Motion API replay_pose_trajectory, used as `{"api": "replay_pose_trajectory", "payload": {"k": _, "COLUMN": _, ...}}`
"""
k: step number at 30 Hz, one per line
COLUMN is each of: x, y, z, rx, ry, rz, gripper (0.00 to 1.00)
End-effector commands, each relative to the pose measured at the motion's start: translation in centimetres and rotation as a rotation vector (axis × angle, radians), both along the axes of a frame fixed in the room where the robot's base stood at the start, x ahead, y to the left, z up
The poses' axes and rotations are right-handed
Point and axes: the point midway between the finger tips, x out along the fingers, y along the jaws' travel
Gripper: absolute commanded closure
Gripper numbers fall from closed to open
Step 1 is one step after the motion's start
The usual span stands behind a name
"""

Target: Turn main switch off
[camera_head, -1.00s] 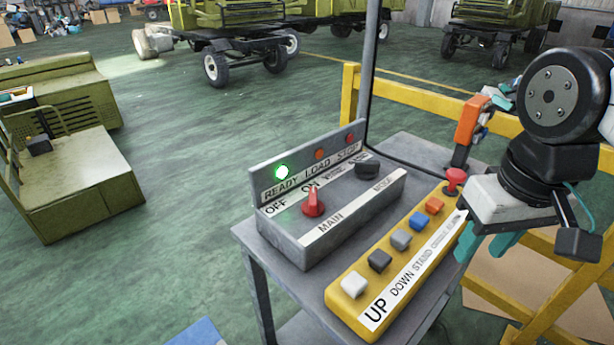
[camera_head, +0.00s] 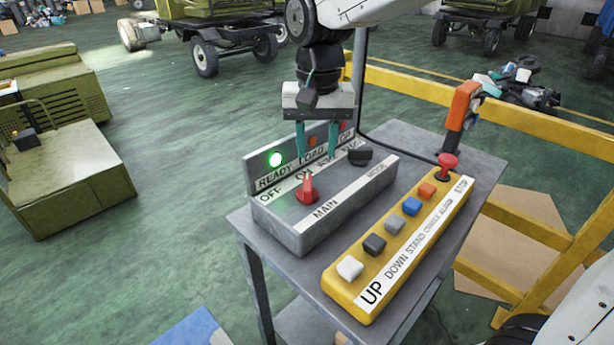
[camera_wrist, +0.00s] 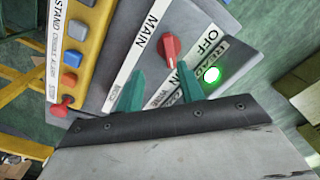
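The red main switch knob (camera_head: 307,189) stands on the grey control box (camera_head: 300,233), above the MAIN label and beside the OFF and ON marks. Its pointer is toward ON. The knob also shows in the wrist view (camera_wrist: 171,48). The green READY lamp (camera_head: 275,159) is lit. My gripper (camera_head: 317,156) points down above the back of the box, behind and slightly right of the knob. Its two teal fingers are apart with nothing between them. In the wrist view my gripper (camera_wrist: 160,85) is near the knob but does not hold it.
A black mode knob (camera_head: 360,155) is on the box's right end. A yellow button panel (camera_head: 340,287) with several buttons and a red stop button (camera_head: 447,162) lies in front. An orange handle (camera_head: 462,104) stands at the back right. Yellow railing (camera_head: 420,93) runs behind the table.

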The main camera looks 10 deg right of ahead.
Motion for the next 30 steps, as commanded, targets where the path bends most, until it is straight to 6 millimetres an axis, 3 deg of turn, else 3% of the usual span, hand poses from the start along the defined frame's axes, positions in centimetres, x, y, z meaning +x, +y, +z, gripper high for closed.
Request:
{"api": "replay_pose_trajectory", "payload": {"k": 5, "x": 1.2, "y": 1.5, "z": -0.9, "rx": -0.003, "ry": 0.007, "rz": -0.012, "gripper": 0.62}}
{"api": "replay_pose_trajectory", "payload": {"k": 21, "x": 1.2, "y": 1.5, "z": -8.0, "rx": -0.003, "ry": 0.008, "rz": -0.013, "gripper": 0.62}}
{"api": "replay_pose_trajectory", "payload": {"k": 30, "x": 1.2, "y": 1.5, "z": -8.4, "rx": -0.002, "ry": 0.006, "rz": -0.012, "gripper": 0.62}}
